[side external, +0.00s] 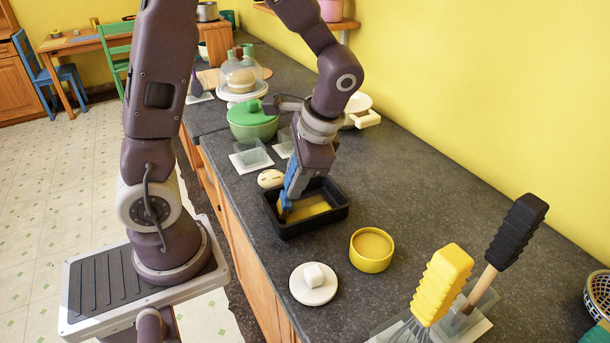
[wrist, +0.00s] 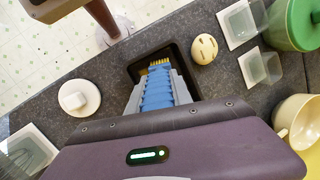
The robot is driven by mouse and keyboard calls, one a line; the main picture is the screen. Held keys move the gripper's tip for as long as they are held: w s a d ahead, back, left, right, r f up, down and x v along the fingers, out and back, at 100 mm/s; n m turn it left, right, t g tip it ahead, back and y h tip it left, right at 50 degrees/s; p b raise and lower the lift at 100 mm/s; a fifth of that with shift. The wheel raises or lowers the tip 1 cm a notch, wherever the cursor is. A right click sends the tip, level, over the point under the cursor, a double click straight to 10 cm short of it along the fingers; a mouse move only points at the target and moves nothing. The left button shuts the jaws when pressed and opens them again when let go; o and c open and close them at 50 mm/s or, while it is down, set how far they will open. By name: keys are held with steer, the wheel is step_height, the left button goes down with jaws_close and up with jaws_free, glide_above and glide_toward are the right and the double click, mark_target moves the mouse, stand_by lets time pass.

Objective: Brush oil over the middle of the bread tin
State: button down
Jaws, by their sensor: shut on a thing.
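The bread tin (side external: 315,227) is a black rectangular pan on the dark worktop, with a golden-yellow patch (side external: 312,206) on its floor. My gripper (side external: 298,180) is shut on the blue ridged handle of a brush (side external: 287,195). The brush points down into the tin at its left side in the side view. In the wrist view the blue handle (wrist: 157,92) lies between the fingers, and yellow bristles show at its far end, inside the tin (wrist: 180,60). I cannot tell whether the bristles touch the floor. A round yellow pot (side external: 371,252) stands open at the tin's near right.
A white knobbed lid (side external: 313,284) lies near the front edge. A cream round thing (side external: 270,178) sits close behind the tin. A green-lidded bowl (side external: 252,121) and clear holders (side external: 251,157) stand farther back. Yellow-handled (side external: 442,284) and black-handled (side external: 514,232) utensils rise at the near right.

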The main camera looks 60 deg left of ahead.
steer(key=shift+r, duration=0.1)
steer(key=shift+r, duration=3.45)
steer(key=c, duration=2)
jaws_free()
jaws_close()
